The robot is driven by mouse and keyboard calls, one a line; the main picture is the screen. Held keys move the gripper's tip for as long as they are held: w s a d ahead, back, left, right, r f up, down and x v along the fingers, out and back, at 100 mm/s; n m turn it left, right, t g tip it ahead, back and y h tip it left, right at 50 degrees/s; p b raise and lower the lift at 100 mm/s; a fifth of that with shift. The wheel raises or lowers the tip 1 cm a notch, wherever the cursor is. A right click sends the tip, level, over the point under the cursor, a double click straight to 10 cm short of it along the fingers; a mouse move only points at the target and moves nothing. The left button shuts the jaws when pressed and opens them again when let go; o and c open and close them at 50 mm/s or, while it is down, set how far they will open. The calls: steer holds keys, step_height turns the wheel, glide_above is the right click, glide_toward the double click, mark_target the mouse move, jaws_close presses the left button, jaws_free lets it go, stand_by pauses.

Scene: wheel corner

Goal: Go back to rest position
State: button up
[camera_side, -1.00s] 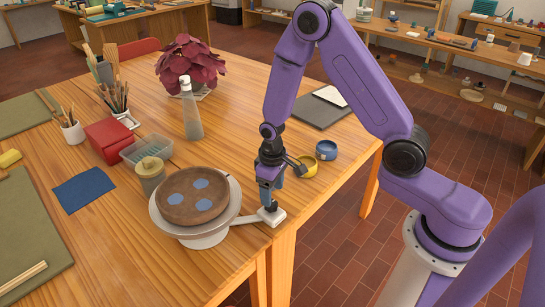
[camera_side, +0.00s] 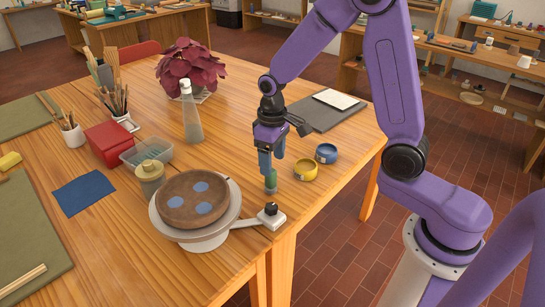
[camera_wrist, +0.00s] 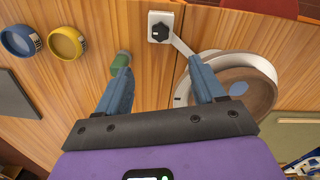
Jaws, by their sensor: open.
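My gripper (camera_side: 271,164) is raised over the front right of the table, fingers pointing down. In the wrist view my gripper (camera_wrist: 161,72) is open, its two blue fingers wide apart with nothing between them. A white box with a black knob (camera_side: 270,219) sits at the table's front edge below the gripper, joined by a white arm to the wheel. The knob box (camera_wrist: 159,27) shows apart from the fingers in the wrist view. The white wheel (camera_side: 231,215) carries a brown round piece (camera_side: 178,205) with pale blue spots. My right finger hides part of the wheel in the wrist view.
A small green item (camera_wrist: 119,63) is near my left fingertip in the wrist view. A yellow ring-like pot (camera_side: 306,170) and a blue one (camera_side: 326,153) are to the right. A clear bottle (camera_side: 192,120) and jar (camera_side: 149,175) stand left. A grey board (camera_side: 310,113) lies behind.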

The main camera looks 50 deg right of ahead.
steer(key=s+r+n, duration=0.3)
steer(key=s+n, duration=0.1)
steer(key=s, duration=0.9)
steer(key=s+r+n, duration=0.4)
steer(key=s+n, duration=0.1)
steer(key=s, duration=0.7)
steer(key=shift+s+a+r+n, duration=0.3)
steer(key=shift+s+a, duration=0.1)
steer(key=shift+a, duration=0.05)
stand_by(1.6)
